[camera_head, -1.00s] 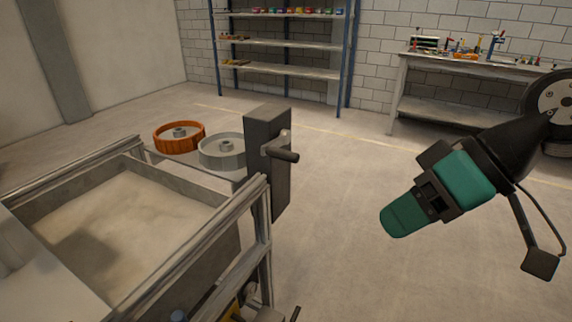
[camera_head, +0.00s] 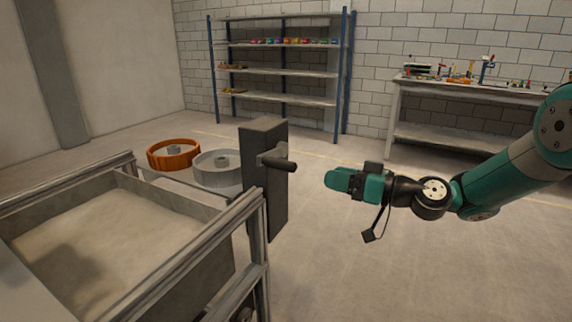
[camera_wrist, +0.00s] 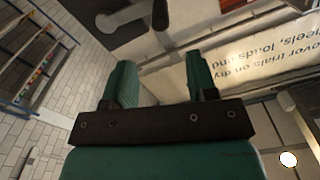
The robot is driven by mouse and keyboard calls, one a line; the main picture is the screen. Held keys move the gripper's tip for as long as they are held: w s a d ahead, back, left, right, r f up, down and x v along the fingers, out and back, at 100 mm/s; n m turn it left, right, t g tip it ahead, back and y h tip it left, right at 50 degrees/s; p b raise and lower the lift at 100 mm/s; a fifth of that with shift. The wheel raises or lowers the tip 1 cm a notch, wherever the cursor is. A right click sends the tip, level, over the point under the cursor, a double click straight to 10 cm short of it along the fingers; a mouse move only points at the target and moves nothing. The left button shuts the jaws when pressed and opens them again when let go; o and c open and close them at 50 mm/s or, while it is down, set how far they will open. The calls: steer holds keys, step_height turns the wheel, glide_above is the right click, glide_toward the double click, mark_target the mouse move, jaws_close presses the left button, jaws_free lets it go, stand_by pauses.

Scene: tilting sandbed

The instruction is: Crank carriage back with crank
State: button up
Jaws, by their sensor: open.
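The crank (camera_head: 277,161) is a dark handle on the side of a tall dark grey box (camera_head: 265,205) at the corner of the sandbed frame. My gripper (camera_head: 330,180), with green fingers, is in the air to the right of the crank, apart from it and pointing left towards it. In the wrist view the two fingers (camera_wrist: 162,80) are spread with nothing between them. A dark bar that looks like the crank (camera_wrist: 125,18) shows beyond the fingertips at the top. I cannot make out the carriage for certain.
The sandbed (camera_head: 225,227) with its metal rails fills the lower left. An orange wheel (camera_head: 174,154) and a grey wheel (camera_head: 217,170) lie behind it. Shelves (camera_head: 280,72) and a workbench (camera_head: 440,83) stand at the back. The floor at the right is clear.

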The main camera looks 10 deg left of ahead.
mark_target(296, 168)
steer(key=p+x, duration=0.2)
steer(key=x, duration=1)
steer(key=shift+a, duration=0.3)
jaws_close()
